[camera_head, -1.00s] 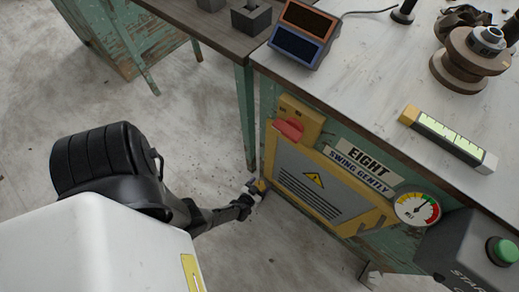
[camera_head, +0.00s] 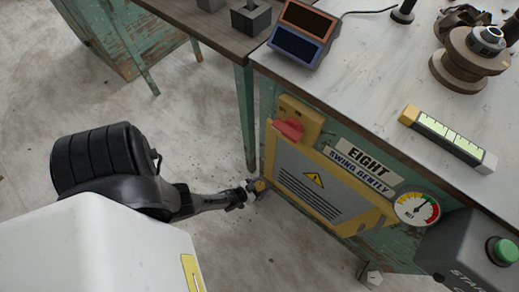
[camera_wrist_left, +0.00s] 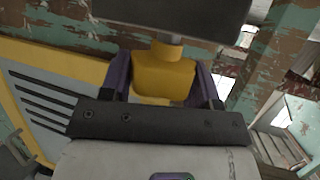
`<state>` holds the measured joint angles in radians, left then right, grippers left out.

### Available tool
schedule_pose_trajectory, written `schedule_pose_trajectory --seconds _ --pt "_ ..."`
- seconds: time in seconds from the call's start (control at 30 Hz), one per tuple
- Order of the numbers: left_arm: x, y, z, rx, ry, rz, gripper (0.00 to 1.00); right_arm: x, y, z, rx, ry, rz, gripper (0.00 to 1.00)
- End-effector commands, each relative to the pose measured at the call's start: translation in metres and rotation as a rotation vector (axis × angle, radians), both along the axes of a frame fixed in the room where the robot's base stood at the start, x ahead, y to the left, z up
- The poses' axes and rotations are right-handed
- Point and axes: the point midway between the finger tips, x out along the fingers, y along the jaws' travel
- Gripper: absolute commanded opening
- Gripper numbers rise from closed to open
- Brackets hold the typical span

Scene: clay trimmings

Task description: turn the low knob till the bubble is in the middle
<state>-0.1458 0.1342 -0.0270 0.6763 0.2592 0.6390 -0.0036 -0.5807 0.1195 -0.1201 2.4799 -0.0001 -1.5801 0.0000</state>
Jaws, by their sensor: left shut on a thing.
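My left gripper (camera_head: 250,190) is low beside the near left corner of the bench. It is shut on a yellow knob (camera_head: 260,185). In the left wrist view the knob (camera_wrist_left: 164,76) sits between the two purple fingers, under a grey post and a dark block. A level (camera_head: 447,137) with a yellow-green vial, one yellow end and one pale end lies on the bench top (camera_head: 365,80). Dark marks cross the vial; I cannot tell where its bubble is. My right gripper is not in view.
The bench front carries a red switch (camera_head: 289,129), a vented yellow-framed panel (camera_head: 312,182), a gauge (camera_head: 417,209) and a grey box with a green button (camera_head: 502,251). A second foot (camera_head: 371,275) shows below. A darker table (camera_head: 222,30) stands behind left.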

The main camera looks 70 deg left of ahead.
Motion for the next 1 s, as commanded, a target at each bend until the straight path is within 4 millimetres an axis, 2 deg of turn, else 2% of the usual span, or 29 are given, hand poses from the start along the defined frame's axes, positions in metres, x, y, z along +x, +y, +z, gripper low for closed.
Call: schedule_pose_trajectory --seconds 0.33,0.37,0.63,0.87,1.0 --pt "-0.0002 -0.0001 0.0002 0.0 0.0 -0.019 0.32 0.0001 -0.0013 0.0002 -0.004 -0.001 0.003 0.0" --pt "-0.0002 -0.0001 0.0002 0.0 0.0 -0.019 0.57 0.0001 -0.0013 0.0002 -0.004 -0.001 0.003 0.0" --pt "-0.0002 -0.0001 0.0001 0.0 0.0 -0.018 0.81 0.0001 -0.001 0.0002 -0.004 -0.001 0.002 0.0" --pt "-0.0009 -0.0002 0.0006 0.0 0.001 -0.018 0.81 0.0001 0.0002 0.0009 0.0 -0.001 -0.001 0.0" --pt "-0.01 -0.0016 0.0059 -0.001 0.003 -0.018 0.81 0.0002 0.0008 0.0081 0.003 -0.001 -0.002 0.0"
